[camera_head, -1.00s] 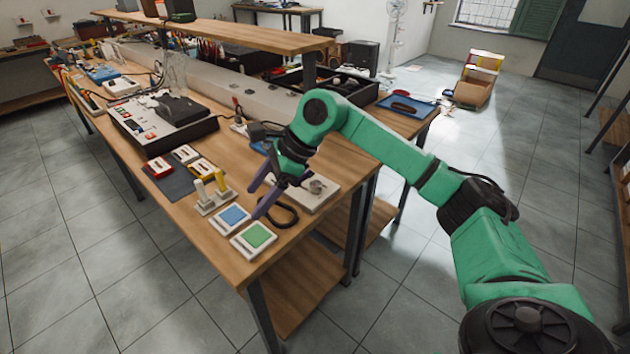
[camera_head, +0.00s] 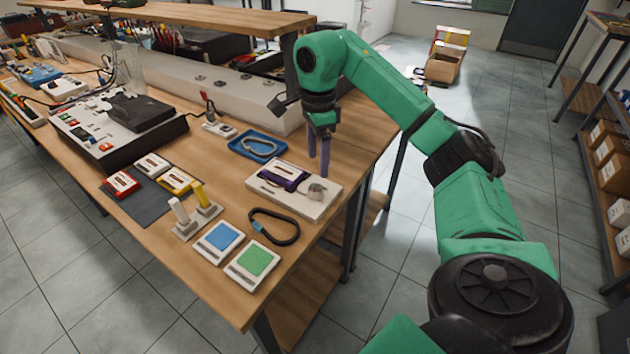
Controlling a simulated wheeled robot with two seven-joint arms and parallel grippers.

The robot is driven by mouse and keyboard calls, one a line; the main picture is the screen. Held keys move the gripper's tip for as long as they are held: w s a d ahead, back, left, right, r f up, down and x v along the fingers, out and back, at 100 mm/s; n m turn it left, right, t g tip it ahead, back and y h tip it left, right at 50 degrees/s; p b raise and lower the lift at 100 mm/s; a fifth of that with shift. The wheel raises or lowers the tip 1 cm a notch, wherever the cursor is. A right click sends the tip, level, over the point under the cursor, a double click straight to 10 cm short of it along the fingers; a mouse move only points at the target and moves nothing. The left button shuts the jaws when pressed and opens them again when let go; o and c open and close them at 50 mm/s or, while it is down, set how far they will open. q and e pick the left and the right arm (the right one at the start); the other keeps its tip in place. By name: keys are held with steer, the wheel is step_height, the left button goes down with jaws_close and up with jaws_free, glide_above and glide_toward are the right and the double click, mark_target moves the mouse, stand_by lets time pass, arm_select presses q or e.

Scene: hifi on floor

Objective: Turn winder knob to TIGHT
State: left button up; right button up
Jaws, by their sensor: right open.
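The winder is a flat cream box (camera_head: 300,206) on the wooden bench, near its right edge. A dark purple cassette-like piece (camera_head: 284,176) lies on its top. A round metallic knob (camera_head: 316,191) sits at its right end; its setting and any TIGHT label are too small to read. My right gripper (camera_head: 318,162) points down with its purple fingers just above and behind the knob. Its fingers are open and appear apart from the knob. My left gripper is not in view.
A blue tray (camera_head: 257,146) with a looped band lies behind the winder. A black strap loop (camera_head: 275,228), blue (camera_head: 218,240) and green (camera_head: 253,263) pads, and a stand with two levers (camera_head: 196,213) are in front. A black-and-white console (camera_head: 115,128) stands left.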

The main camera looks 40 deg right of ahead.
mark_target(316, 187)
steer(key=f, duration=0.2)
steer(key=f+b, duration=0.1)
steer(key=f, duration=0.1)
steer(key=w+f, duration=0.1)
steer(key=f, duration=0.1)
step_height(316, 187, down, 2)
steer(key=shift+s+f, duration=0.1)
steer(key=shift+f, duration=0.15)
steer(key=shift+s+f, duration=0.1)
steer(key=shift+f, duration=0.3)
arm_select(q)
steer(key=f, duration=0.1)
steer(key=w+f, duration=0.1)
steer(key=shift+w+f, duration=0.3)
arm_select(e)
jaws_close()
